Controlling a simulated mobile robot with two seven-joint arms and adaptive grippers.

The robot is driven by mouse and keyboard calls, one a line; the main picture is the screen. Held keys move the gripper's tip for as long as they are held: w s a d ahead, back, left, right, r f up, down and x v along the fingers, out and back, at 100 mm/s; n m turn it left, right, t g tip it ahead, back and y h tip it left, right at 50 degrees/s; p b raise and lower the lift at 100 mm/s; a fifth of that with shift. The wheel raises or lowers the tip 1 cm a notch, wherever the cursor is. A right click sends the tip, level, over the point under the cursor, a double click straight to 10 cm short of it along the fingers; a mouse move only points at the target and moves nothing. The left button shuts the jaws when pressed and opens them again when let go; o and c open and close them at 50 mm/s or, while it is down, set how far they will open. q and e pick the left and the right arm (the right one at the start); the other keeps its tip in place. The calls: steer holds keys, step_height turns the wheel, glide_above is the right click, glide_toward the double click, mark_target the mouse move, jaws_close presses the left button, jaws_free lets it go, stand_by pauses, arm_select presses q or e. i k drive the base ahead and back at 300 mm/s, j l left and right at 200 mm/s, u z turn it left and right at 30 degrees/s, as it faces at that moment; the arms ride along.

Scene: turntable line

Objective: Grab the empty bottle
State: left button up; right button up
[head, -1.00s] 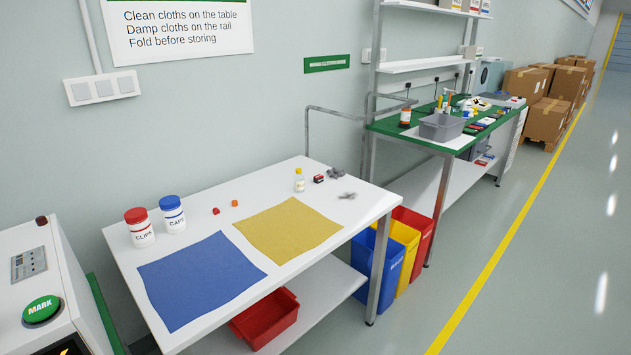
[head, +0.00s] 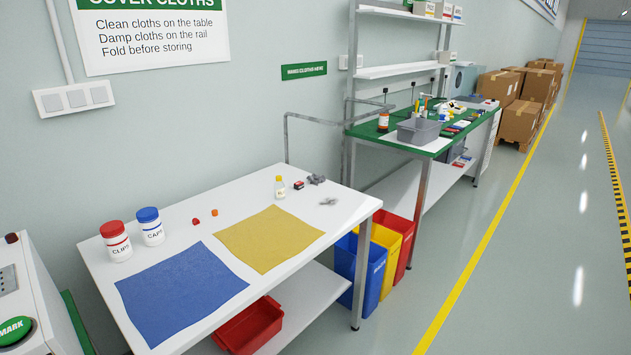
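A small bottle (head: 280,187) with a yellow cap stands upright near the back edge of the white table (head: 337,213). It looks mostly clear or pale with a label; I cannot tell whether it is empty. Just right of it lie a small red and black item (head: 299,185) and a dark grey crumpled thing (head: 316,179). A yellow cloth (head: 268,238) lies in front of it, with a blue cloth (head: 180,290) to the left. Neither of my grippers shows in the head view.
Two jars, CLIPS (head: 116,241) and CAPS (head: 150,227), stand at the table's back left. A red tray (head: 248,328) sits on the lower shelf. Blue (head: 361,270), yellow and red bins stand at the right end. The floor (head: 540,260) on the right is clear.

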mark_target(279, 187)
steer(key=i+l+u, duration=0.1)
steer(key=i+l, duration=0.3)
steer(key=l, duration=0.25)
steer(key=i+l+u, duration=0.25)
steer(key=i+l, duration=0.15)
steer(key=l, duration=0.25)
steer(key=i+l, duration=0.15)
steer(key=l, duration=0.2)
steer(key=i+l+u, duration=0.15)
steer(key=l, duration=0.2)
